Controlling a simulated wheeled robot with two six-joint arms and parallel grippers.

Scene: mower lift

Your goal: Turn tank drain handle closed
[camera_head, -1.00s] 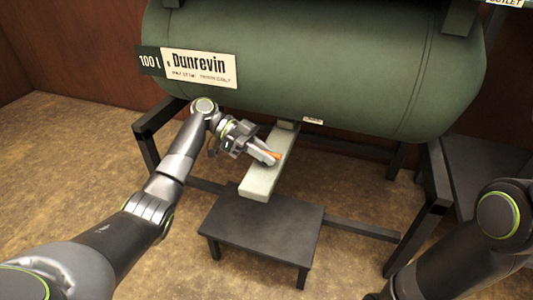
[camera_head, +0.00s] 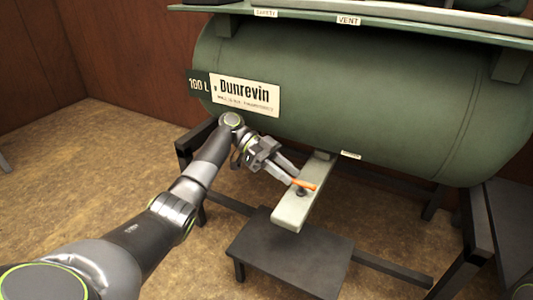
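The orange drain handle (camera_head: 306,186) sits on a small dark pivot on the pale grey bar (camera_head: 291,212) below the green tank (camera_head: 350,90). It lies across the bar, its left end by my fingertips. My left gripper (camera_head: 295,178) comes in from the upper left with its two pale fingers apart. The fingertips are at the handle's left end; whether they touch it cannot be told. My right gripper is out of view.
A dark low stool-like platform (camera_head: 290,258) stands under the bar's front end. A shelf edge with a VENT label (camera_head: 348,21) runs above the tank. Bare floor (camera_head: 90,180) lies at left.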

